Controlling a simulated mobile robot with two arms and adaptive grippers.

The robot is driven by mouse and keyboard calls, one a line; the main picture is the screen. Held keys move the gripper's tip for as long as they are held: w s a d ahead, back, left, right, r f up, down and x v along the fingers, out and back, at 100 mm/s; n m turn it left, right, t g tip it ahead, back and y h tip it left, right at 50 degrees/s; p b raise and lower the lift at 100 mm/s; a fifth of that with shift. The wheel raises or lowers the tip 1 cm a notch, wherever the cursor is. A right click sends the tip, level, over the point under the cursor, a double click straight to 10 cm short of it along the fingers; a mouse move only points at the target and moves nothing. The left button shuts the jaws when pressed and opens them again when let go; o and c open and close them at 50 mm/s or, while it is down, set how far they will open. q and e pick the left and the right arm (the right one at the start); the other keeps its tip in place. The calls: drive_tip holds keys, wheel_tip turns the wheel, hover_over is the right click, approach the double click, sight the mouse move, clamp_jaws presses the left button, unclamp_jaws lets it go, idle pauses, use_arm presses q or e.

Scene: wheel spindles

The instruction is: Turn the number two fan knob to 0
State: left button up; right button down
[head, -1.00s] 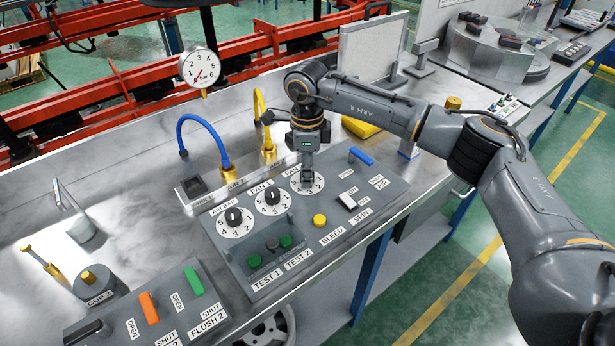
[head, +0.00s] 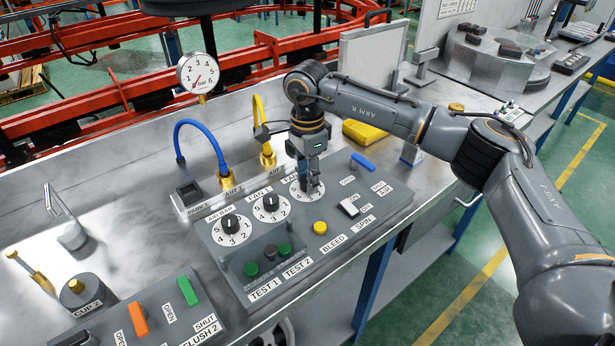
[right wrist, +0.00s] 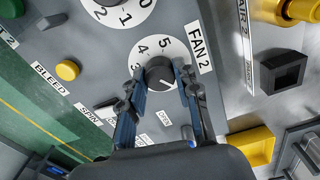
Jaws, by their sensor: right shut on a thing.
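The number two fan knob (right wrist: 158,76) is a dark round knob on a white dial, beside the FAN 2 label (right wrist: 200,50) in the right wrist view. The numbers 3, 4 and 5 show on its dial; I cannot surely read its pointer. My right gripper (right wrist: 161,70) is shut on this knob, one finger on each side. In the head view, my right gripper (head: 313,187) reaches down over the same white dial (head: 295,194) and hides most of the knob. My left gripper is not in view.
The FAN 1 knob (head: 270,203) and AIR BAR knob (head: 230,222) are left of the gripper on the grey panel. A yellow button (head: 320,228), a white switch (head: 349,207) and a blue lever (head: 363,161) are nearby. Air hoses (head: 197,125) rise behind the panel.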

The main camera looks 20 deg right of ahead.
idle(0.3)
drive_tip(key=c, duration=1)
unclamp_jaws()
drive_tip(key=shift+a, duration=0.1)
wheel_tip(320, 180, up, 12)
drive_tip(key=shift+r, duration=0.1)
